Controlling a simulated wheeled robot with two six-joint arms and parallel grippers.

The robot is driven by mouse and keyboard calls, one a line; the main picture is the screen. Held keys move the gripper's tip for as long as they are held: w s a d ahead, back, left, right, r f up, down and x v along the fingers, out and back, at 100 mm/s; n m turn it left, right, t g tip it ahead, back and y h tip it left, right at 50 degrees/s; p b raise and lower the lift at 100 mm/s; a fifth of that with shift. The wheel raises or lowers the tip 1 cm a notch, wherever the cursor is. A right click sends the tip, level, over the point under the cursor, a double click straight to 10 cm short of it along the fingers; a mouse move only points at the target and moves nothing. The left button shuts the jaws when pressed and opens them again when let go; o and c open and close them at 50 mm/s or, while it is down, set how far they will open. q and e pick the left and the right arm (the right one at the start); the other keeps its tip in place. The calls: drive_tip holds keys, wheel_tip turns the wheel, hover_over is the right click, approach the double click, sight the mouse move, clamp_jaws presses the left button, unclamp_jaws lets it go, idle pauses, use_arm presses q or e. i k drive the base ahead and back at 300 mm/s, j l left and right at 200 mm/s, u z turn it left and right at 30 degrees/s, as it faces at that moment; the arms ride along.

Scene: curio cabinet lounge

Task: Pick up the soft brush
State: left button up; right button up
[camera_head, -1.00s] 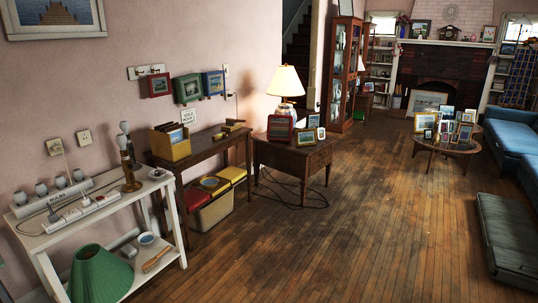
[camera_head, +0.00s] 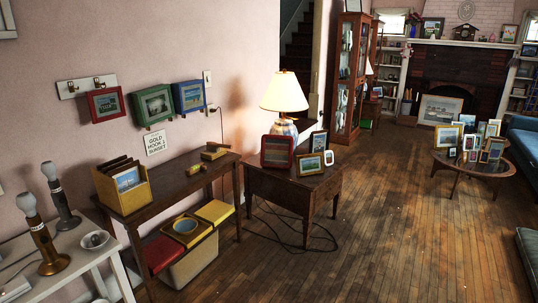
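I cannot pick out a soft brush for certain. Small yellow-brown pieces (camera_head: 195,169) and a yellow-brown block-like item (camera_head: 214,151) lie at the right end of the dark wooden console table (camera_head: 160,200); they are too small to identify. The lower shelf of the white table (camera_head: 95,254), where a tan brush-like item lay a second ago, is outside this view. Neither of my grippers shows.
A yellow box of pictures (camera_head: 110,190) stands on the console, with a red bin (camera_head: 163,254) below. A side table (camera_head: 285,185) bears a lit lamp (camera_head: 284,93) and frames; a cable (camera_head: 275,236) lies by its legs. The wooden floor (camera_head: 400,240) at right is open.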

sight(211, 146)
drive_tip(key=i, duration=1.9)
